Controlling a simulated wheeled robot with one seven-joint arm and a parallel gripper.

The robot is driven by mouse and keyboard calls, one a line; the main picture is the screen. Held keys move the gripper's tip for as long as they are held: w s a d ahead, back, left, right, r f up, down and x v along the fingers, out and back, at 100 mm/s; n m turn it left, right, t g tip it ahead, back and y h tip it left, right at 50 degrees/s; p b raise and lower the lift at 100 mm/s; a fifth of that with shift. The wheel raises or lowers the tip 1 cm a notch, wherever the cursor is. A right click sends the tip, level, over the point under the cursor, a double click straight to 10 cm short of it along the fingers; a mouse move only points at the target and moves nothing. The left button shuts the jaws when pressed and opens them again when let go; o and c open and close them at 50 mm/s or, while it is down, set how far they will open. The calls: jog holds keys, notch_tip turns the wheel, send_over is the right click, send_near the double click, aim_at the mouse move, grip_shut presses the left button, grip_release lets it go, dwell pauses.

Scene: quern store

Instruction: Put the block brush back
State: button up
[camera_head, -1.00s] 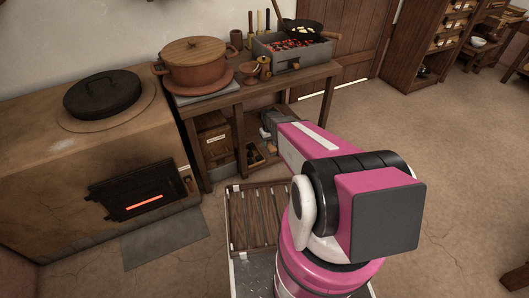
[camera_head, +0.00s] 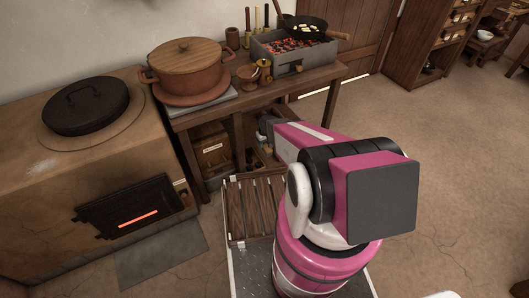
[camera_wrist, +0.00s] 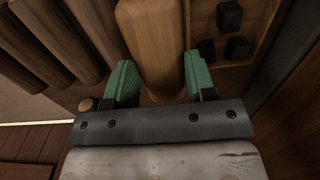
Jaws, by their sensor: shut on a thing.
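In the wrist view, a smooth tan wooden block, which I take to be the block brush (camera_wrist: 152,38), stands between the green fingers of my gripper (camera_wrist: 158,85). The fingers are shut on it, one on each side. Its bristles are not visible, and its lower end is hidden by the gripper body. In the head view my pink and white arm hides the gripper and the brush, near the lower shelf of the wooden bench (camera_head: 180,122).
On the bench are a lidded clay pot (camera_head: 186,70), a cup (camera_head: 248,76) and a glowing brazier (camera_head: 292,50) with a pan (camera_head: 302,25). The stove (camera_head: 50,175) glows at left. Dark cubes (camera_wrist: 229,16) lie in a tray close beside the gripper. Open floor (camera_head: 440,130) lies at right.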

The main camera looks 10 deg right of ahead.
aim_at(265, 144)
jog(key=shift+f, duration=3.4)
jog(key=shift+f, duration=0.15)
jog(key=o, duration=0.8)
notch_tip(265, 144, up, 12)
jog(key=shift+r, duration=0.2)
